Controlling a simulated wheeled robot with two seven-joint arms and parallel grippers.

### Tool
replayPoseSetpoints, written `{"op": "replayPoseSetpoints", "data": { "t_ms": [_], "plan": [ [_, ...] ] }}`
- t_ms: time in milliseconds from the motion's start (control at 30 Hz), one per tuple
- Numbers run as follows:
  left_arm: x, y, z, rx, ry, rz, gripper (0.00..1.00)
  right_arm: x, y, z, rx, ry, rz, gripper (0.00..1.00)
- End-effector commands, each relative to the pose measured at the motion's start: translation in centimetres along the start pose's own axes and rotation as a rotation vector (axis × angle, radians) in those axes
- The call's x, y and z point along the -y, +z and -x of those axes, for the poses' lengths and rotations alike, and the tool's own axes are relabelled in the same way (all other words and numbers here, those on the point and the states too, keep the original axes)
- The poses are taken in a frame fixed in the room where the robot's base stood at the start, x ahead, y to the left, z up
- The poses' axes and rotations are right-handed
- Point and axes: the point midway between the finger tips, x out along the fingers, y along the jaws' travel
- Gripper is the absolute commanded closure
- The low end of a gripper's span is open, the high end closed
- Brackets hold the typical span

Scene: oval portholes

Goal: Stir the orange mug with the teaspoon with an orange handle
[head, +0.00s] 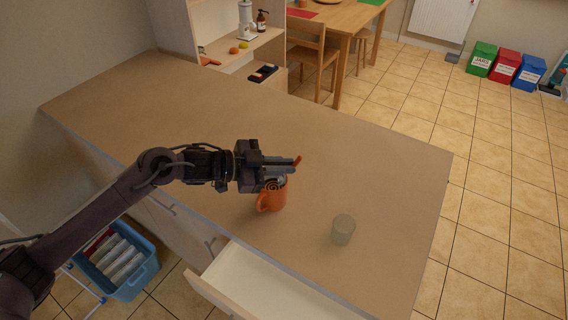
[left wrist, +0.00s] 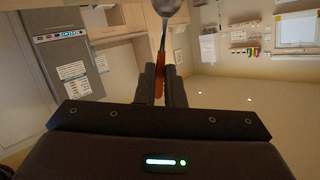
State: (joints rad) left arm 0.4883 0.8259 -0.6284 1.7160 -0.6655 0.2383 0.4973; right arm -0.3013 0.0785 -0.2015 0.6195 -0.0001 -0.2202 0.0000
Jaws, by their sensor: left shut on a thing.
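The orange mug (head: 273,199) stands upright on the counter, its handle toward the left. My left gripper (head: 284,169) is just above and behind the mug's mouth in the head view. It is shut on the teaspoon with an orange handle, whose orange end (head: 298,160) sticks out past the fingers. In the left wrist view the orange handle (left wrist: 159,82) is between the fingers and the metal bowl (left wrist: 167,8) is beyond them at the top edge. The gripper partly hides the mug's mouth, so I cannot tell whether the spoon is inside it. My right gripper is not in view.
A frosted glass (head: 343,230) stands right of the mug on the brown counter (head: 330,150). An open, pale drawer (head: 262,285) sticks out below the front edge. A blue crate (head: 122,265) is on the floor at left. The counter behind and right is clear.

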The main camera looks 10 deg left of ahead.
Motion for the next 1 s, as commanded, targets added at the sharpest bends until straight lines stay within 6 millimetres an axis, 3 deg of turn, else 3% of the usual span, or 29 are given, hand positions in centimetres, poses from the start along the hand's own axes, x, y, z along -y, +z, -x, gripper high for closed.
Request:
{"op": "replayPoseSetpoints", "data": {
  "t_ms": [700,1000],
  "plan": [
    [-0.1,6.1,-0.1,0.001,0.0,0.002,1.0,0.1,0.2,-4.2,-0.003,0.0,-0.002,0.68],
    [0.0,7.0,0.0,0.001,0.0,0.0,1.0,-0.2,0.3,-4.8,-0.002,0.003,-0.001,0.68]
  ]
}}
